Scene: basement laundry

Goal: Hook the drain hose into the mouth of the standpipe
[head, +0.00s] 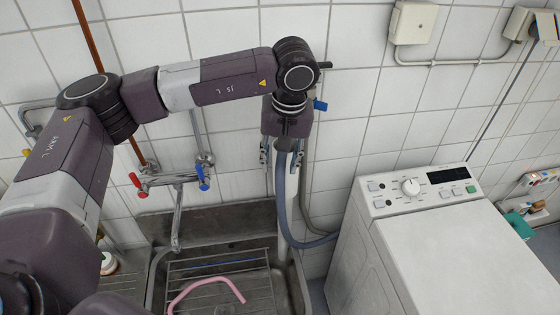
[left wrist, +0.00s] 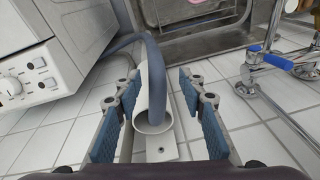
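The grey-blue drain hose (head: 281,195) rises from beside the washing machine along the white standpipe (head: 296,200) to its top. In the left wrist view the hose (left wrist: 154,60) bends over and its end appears to sit inside the mouth of the standpipe (left wrist: 153,128); how deep it goes is hidden. My left gripper (head: 281,160) points down over the pipe top. In the left wrist view its fingers (left wrist: 158,95) are spread on either side of the hose and pipe mouth, with gaps visible. My right gripper is not in view.
A metal sink (head: 152,287) with a wire rack and a pink hose (head: 215,278) lies below. A tap with red and blue handles (head: 170,181) is on the tiled wall to the left. The washing machine (head: 450,245) stands at the right. A wall box (head: 413,22) hangs above.

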